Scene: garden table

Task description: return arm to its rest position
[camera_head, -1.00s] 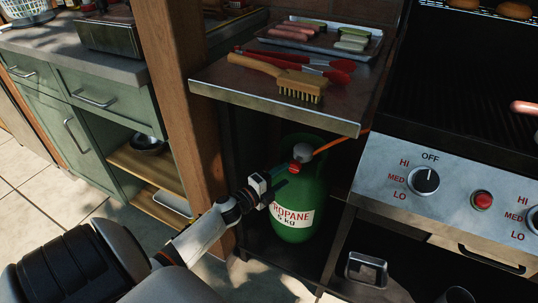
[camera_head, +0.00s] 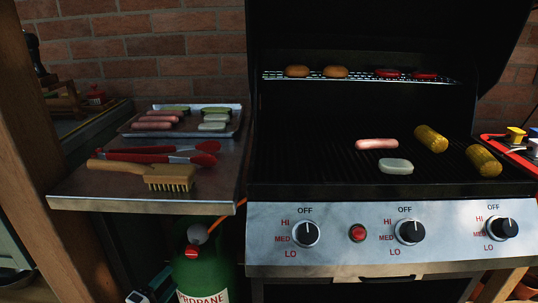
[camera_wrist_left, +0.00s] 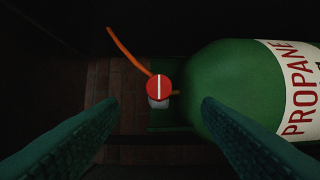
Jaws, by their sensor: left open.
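My left gripper (camera_head: 150,292) shows only in part at the bottom edge of the head view, beside the green propane tank (camera_head: 205,275). In the left wrist view my left gripper (camera_wrist_left: 159,106) is open, with its two dark green fingers apart and nothing held between them. Beyond the fingers is the red valve knob (camera_wrist_left: 157,87) with a white bar across it, and the propane tank (camera_wrist_left: 225,85) lies to the right. The knob also shows in the head view (camera_head: 192,252). Most of my left arm is out of the picture. My right gripper is not in view.
A metal side shelf (camera_head: 70,190) above the tank holds a brush (camera_head: 165,178), red tongs (camera_head: 160,155) and a food tray (camera_head: 130,131). The grill (camera_head: 300,185) stands to the right with its lid up. An orange hose (camera_wrist_left: 125,48) runs near the valve.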

